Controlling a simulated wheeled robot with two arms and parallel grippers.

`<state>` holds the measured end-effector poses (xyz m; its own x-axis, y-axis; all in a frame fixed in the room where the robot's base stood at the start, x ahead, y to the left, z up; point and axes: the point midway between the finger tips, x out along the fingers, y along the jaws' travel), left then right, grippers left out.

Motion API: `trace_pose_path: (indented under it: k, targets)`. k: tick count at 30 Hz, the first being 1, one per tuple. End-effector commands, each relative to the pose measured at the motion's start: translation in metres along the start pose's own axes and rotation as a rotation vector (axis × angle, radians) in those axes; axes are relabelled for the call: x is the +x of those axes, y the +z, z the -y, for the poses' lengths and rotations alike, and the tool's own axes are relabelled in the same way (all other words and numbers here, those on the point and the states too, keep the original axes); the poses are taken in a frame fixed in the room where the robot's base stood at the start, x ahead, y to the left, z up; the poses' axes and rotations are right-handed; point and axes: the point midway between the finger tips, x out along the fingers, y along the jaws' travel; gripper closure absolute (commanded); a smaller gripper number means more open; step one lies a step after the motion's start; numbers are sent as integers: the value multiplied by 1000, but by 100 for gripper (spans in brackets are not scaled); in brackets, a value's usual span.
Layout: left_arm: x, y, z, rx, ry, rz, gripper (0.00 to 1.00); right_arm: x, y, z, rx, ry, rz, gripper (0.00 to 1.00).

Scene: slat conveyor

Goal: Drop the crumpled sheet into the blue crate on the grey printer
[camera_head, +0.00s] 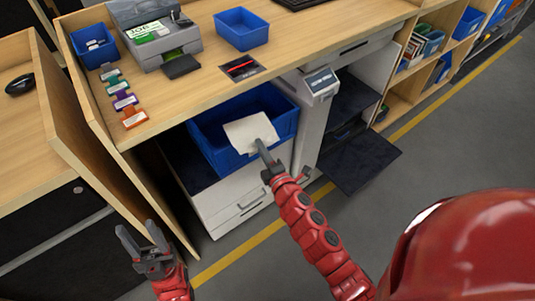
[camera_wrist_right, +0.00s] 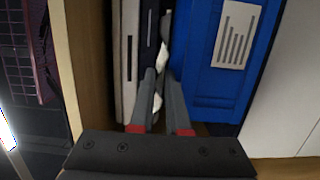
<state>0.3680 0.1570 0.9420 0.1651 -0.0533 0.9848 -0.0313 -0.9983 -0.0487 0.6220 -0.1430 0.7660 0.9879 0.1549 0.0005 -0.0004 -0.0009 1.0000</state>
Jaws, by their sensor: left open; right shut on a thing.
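The crumpled sheet (camera_head: 243,132) is whitish and held at its lower right by my right gripper (camera_head: 263,149), which is shut on it. In the head view the sheet overlaps the opening and front wall of the blue crate (camera_head: 205,145); I cannot tell its height over the rim. In the right wrist view the sheet (camera_wrist_right: 165,60) is seen nearly edge-on between the fingers (camera_wrist_right: 165,90), beside a blue surface. The crate sits on the grey printer (camera_head: 235,190) under the desk. My left gripper (camera_head: 142,238) is open and empty, low at left.
The wooden desk (camera_head: 205,75) overhangs the back of the crate. It carries a small blue tray (camera_head: 241,28), a label machine (camera_head: 165,40) and several coloured stamps. A pale column with a small panel (camera_head: 320,82) stands right of the crate.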

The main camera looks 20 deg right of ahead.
Motion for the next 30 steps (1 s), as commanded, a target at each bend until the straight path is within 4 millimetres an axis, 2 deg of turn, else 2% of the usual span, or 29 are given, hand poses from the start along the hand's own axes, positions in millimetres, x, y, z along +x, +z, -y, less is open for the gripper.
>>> trace_pose_path:
  k: [8, 30]
  targets:
    - [-2, 0, 0, 0, 0, 0, 50, 31, -7, 4, 0, 1, -1, 100]
    - [-31, 5, -2, 0, 0, 0, 50, 109, -22, 16, 0, 1, -1, 100]
